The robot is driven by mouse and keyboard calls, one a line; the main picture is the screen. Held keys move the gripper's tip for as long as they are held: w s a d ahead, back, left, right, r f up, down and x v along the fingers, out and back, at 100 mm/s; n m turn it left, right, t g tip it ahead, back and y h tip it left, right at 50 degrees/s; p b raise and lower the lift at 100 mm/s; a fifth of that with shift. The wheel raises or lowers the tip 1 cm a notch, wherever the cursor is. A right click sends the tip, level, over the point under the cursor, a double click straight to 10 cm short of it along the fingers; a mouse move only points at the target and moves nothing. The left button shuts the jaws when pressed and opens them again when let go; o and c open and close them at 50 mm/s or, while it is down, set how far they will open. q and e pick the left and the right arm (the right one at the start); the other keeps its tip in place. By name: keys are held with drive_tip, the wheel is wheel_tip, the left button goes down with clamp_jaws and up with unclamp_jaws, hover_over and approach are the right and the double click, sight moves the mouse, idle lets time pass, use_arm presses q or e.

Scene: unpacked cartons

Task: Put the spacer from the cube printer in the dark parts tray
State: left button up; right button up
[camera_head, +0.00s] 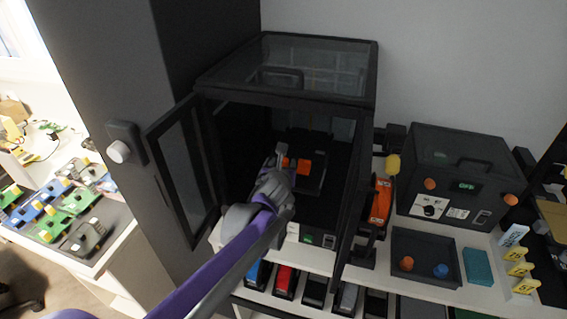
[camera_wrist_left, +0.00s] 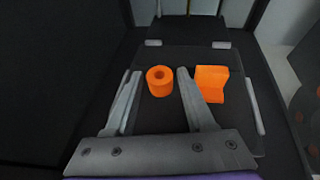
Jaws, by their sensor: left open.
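The spacer, an orange ring with a hole (camera_wrist_left: 160,80), stands on the dark print plate (camera_wrist_left: 160,118) inside the cube printer (camera_head: 287,95). An orange angled block (camera_wrist_left: 212,82) stands to its right, outside my fingers. My left gripper (camera_head: 279,157) reaches in through the printer's open front. In the left wrist view its open fingers (camera_wrist_left: 159,74) show on either side of the spacer; I cannot tell whether they touch it. In the head view the spacer (camera_head: 285,162) is partly hidden by the gripper. The dark parts tray (camera_head: 425,280) stands right of the printer. My right gripper is not in view.
The printer's glass door (camera_head: 184,170) is swung open to the left. The tray holds an orange piece (camera_head: 406,263) and a blue piece (camera_head: 440,270). A dark box-shaped machine (camera_head: 462,170) stands behind it, and a teal block (camera_head: 478,267) lies to its right.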

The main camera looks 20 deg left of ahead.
use_arm(q)
clamp_jaws()
idle(0.3)
